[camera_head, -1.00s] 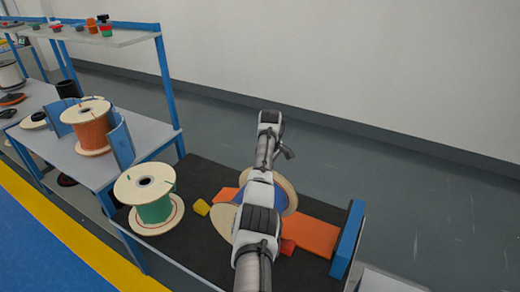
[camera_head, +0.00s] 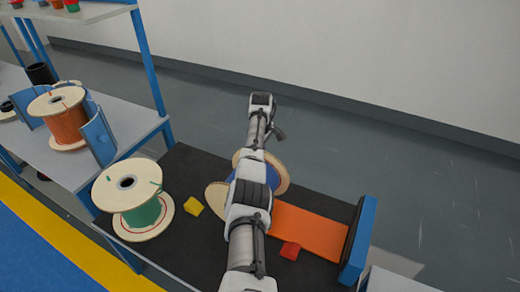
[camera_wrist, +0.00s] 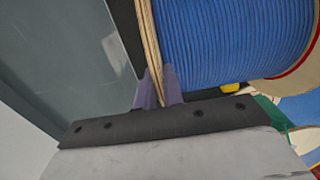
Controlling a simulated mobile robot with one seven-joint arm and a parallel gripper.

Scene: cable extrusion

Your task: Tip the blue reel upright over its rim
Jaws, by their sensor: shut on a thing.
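The blue reel (camera_wrist: 235,35) has blue cable wound between pale wooden flanges. In the wrist view it fills the upper middle, and my gripper (camera_wrist: 160,88) is shut on the edge of its near-left flange (camera_wrist: 150,45), one finger on each side. In the head view the reel (camera_head: 268,175) lies on the black mat behind my arm, which hides much of it, so its exact tilt is hard to tell. My gripper's fingertips are hidden there.
A green reel (camera_head: 145,212) stands upright on the black mat (camera_head: 190,250) at left. A yellow block (camera_head: 193,206), red block (camera_head: 290,251) and orange plate (camera_head: 312,232) lie nearby. A blue end stop (camera_head: 358,240) stands at right. An orange reel (camera_head: 62,120) sits on the side table.

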